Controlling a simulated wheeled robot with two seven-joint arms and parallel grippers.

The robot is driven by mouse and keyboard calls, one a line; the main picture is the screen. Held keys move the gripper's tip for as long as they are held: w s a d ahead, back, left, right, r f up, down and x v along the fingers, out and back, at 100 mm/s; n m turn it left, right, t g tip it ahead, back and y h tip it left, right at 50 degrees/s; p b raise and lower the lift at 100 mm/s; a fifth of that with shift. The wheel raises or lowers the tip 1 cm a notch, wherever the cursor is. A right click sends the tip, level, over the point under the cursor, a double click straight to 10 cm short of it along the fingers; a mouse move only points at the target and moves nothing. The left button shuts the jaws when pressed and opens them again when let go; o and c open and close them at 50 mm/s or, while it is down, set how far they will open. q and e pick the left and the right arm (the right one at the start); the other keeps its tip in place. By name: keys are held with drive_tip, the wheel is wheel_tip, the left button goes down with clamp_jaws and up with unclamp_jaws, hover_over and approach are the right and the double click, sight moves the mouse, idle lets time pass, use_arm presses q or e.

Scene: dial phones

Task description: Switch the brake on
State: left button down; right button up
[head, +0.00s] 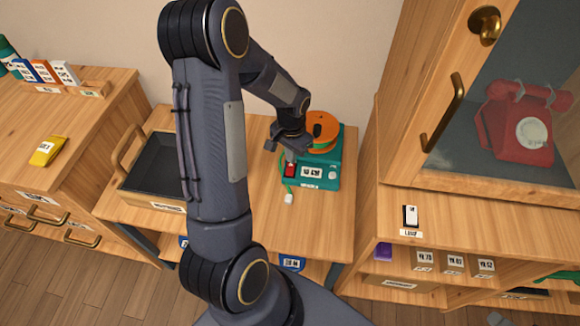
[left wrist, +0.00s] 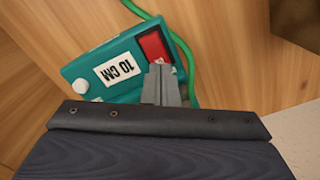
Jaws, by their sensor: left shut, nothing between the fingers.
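A teal device (head: 318,182) with an orange disc (head: 321,133) stands on the wooden table. A red rocker switch (head: 290,170) is at the left of its front panel, beside a white label and a pale round knob (head: 333,174). My right gripper is not in view.
A green cord (head: 290,187) with a pale plug (head: 289,198) lies beside the device. A dark open bin (head: 157,163) stands on the left of the table. A cabinet (head: 395,150) with a red phone (head: 523,121) behind glass rises at the right.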

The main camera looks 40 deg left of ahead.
use_arm(q)
drive_tip(key=shift+f+b, duration=0.8)
drive_tip(key=shift+f, duration=0.2)
idle(0.9)
drive_tip(key=shift+r, duration=0.15)
drive_tip(key=shift+r+p, duration=2.7)
drive_tip(key=shift+r, duration=0.75)
wheel_tip(320, 180, up, 8)
drive_tip(key=t, duration=0.1)
hover_over(293, 175)
drive_tip(key=s+d+r+n+t+h+p, duration=0.1)
drive_tip(key=s+d+r+t+h, duration=0.1)
drive_tip(key=s+d+r, duration=0.3)
drive_tip(key=s+d+r+t+h+p, duration=0.1)
drive_tip(key=s+d+r+t, duration=0.1)
drive_tip(key=s+d+r, duration=0.4)
drive_tip(key=s+r, duration=0.1)
drive_tip(key=s, duration=0.3)
drive_tip(key=shift+s+d+r+n+t+h, duration=0.3)
drive_tip(key=shift+n+h, duration=0.1)
